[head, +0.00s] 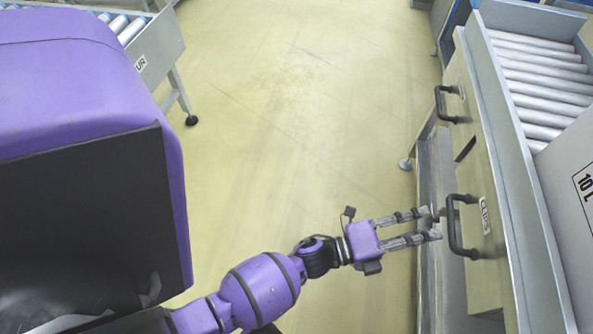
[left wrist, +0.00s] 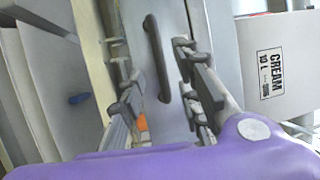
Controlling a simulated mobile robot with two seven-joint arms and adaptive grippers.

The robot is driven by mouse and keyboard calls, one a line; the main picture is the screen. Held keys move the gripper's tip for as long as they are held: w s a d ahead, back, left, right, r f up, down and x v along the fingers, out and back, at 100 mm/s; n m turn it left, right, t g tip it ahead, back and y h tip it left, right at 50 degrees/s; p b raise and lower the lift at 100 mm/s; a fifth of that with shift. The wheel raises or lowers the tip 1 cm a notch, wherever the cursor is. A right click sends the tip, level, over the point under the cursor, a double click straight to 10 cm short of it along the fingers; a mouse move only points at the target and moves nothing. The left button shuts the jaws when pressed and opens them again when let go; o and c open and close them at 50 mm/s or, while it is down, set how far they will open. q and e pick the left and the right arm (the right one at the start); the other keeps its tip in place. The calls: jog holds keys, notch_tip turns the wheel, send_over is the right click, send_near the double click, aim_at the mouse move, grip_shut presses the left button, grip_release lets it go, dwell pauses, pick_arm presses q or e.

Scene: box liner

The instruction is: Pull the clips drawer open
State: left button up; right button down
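The clips drawer (head: 488,255) is in the bench on the right of the head view, with a "CLIPS" label and a dark bar handle (head: 455,230). Its front looks flush with the bench. My left gripper (head: 431,223) reaches toward the handle from the left, its two fingers apart and empty. The fingertips are close to the handle; contact cannot be told. In the left wrist view the handle (left wrist: 157,58) lies between the open fingers (left wrist: 165,92). My right gripper is not in view.
Another dark handle (head: 447,104) is farther along the bench. A roller conveyor (head: 540,80) tops the bench, with a grey box (head: 572,235) on it; the wrist view shows a "CREAM 10 L" box (left wrist: 292,45). The yellow floor (head: 290,110) is clear. Another conveyor (head: 150,50) stands at upper left.

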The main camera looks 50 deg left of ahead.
aim_at(452, 220)
pick_arm(q)
jog(key=x, duration=0.7)
jog(key=shift+w, duration=0.1)
grip_shut()
